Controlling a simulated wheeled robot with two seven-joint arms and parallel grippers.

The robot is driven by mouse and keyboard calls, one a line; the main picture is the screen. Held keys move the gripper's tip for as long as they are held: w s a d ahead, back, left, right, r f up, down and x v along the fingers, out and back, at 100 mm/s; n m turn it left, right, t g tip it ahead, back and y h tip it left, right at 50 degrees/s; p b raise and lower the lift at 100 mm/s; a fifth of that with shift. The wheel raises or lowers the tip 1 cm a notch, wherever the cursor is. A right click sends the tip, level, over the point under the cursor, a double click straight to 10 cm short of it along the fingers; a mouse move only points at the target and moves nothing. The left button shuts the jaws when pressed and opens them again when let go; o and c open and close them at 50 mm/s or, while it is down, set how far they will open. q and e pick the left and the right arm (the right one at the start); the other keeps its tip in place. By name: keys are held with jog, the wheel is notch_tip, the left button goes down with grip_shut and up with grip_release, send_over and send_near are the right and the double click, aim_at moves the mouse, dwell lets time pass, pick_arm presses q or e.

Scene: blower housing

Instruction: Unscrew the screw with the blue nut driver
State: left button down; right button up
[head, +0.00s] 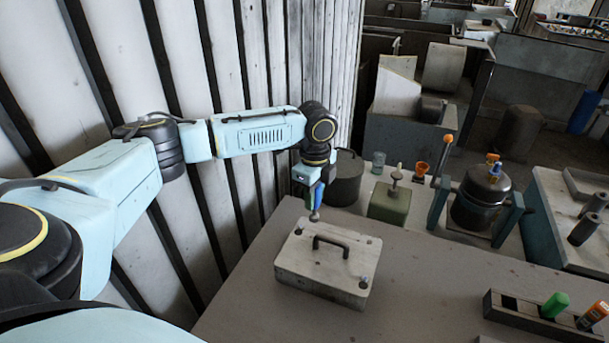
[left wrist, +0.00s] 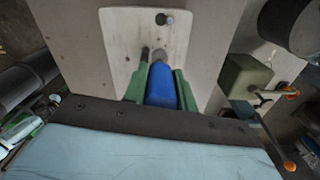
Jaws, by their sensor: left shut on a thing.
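My left gripper (head: 314,190) is shut on the blue nut driver (head: 318,197), which points down over the far left corner of the pale housing cover (head: 310,271). In the left wrist view the blue handle (left wrist: 161,86) sits between the green fingers. The driver's grey end is at the cover; I cannot tell whether it touches a screw, and it hides what lies under it. Other screws show on the cover at the far right corner (head: 368,240) and near right corner (head: 363,283). The cover has a black handle (head: 330,241). My right gripper is not in view.
A dark rack (head: 522,314) with a green-handled tool (head: 555,304) and an orange-handled tool (head: 593,316) is at the near right. A green block (head: 389,203), a dark drum (head: 345,180) and a dark pot (head: 478,205) stand beyond the table.

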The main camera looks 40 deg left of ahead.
pick_arm(q)
jog(key=a+f+m+b, duration=0.1)
jog(key=a+f+b, duration=0.1)
jog(key=a+f+m+b, duration=0.1)
jog(key=a+f+b, duration=0.1)
jog(key=f, duration=0.1)
jog(key=shift+w+a, duration=0.15)
jog(key=shift+a, duration=0.15)
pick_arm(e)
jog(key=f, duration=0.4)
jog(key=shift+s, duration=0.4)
pick_arm(q)
jog(key=shift+f, duration=0.25)
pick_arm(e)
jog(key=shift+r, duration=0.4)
